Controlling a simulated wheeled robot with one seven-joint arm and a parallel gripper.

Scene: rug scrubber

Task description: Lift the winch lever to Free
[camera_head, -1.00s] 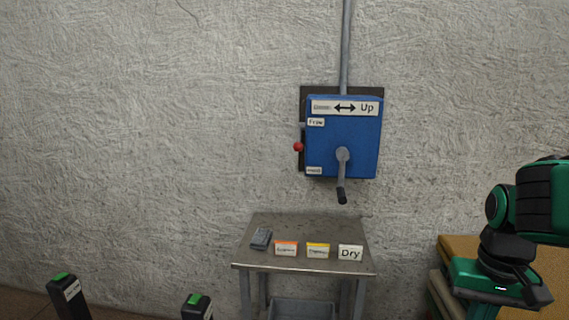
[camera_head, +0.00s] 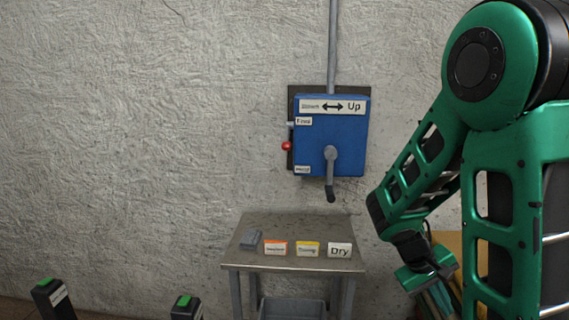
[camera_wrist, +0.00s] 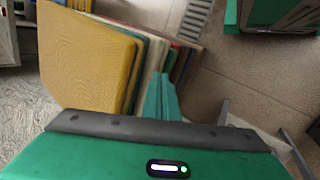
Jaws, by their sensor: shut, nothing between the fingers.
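The blue winch box (camera_head: 345,133) is mounted on the wall, with an "Up" sign on its top. Its lever with a red knob (camera_head: 286,146) sticks out from the left side, between an upper label and a lower label. A grey crank (camera_head: 331,170) hangs down on the box's front. My gripper shows in the wrist view (camera_wrist: 163,98) as green fingers shut together with nothing between them. In the head view my arm's end is low at the right, well apart from the winch box and below it.
A metal table (camera_head: 290,262) below the box bears a grey block (camera_head: 251,239) and orange, yellow and white "Dry" cards (camera_head: 340,250). Two green-topped posts (camera_head: 184,306) stand at the lower left. Several upright panels, the front one yellow (camera_wrist: 85,60), are near my gripper.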

